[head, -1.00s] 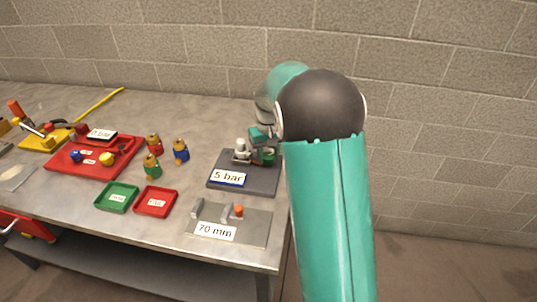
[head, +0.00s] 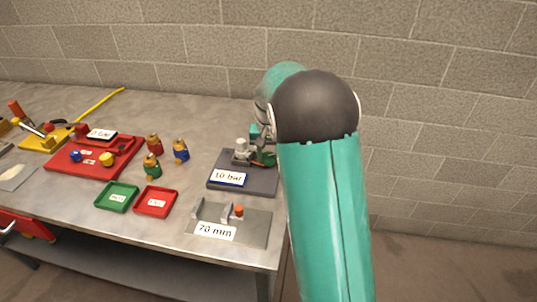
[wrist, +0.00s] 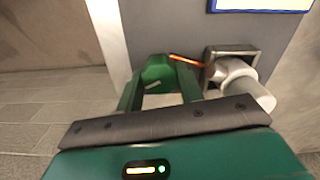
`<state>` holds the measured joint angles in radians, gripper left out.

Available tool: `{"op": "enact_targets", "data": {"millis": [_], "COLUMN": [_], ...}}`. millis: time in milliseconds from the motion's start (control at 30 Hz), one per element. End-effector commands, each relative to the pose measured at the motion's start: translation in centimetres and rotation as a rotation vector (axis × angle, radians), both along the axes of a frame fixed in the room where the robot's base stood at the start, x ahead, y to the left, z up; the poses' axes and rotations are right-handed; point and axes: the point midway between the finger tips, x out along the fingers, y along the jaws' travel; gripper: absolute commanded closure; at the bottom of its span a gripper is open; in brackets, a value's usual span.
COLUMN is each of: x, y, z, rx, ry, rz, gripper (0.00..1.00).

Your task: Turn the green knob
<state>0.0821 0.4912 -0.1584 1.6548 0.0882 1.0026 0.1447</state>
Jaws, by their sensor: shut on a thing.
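The green knob (wrist: 157,72) sits on the dark grey plate near the table's right edge. In the wrist view my gripper (wrist: 160,90) has its two green fingers on either side of the knob and is shut on it. In the head view the knob (head: 266,159) is partly hidden by my gripper and arm. A grey-white fitting (wrist: 237,76) stands beside the knob, with a thin orange-copper piece (wrist: 186,60) between them. The label on the plate (head: 228,178) reads 10 bar.
A grey plate (head: 255,228) labelled 70 mm lies in front. Green (head: 112,207) and red (head: 160,212) trays, several small coloured cylinders and a red board (head: 62,165) are to the left. A block wall stands behind.

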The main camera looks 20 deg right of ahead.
Motion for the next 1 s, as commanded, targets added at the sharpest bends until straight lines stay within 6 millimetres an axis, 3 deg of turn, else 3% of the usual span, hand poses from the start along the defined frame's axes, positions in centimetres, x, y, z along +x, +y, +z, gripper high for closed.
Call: {"op": "enact_targets", "data": {"millis": [100,133,200,233,633,767,1000], "x": [0.0,0.0,0.0,0.0,0.0,0.1,0.1], "y": [0.0,0.0,0.0,0.0,0.0,0.0,0.0], "z": [0.1,0.1,0.1,0.1,0.9,3.0,8.3], "rx": [0.0,0.0,0.0,0.0,0.0,0.0,-0.001], "ry": [0.0,0.0,0.0,0.0,-0.002,-0.004,-0.004], "rz": [0.001,0.001,0.001,0.001,0.001,0.001,0.001], "gripper": [0.86,0.57,0.44,0.41,0.41,0.41,0.41]}}
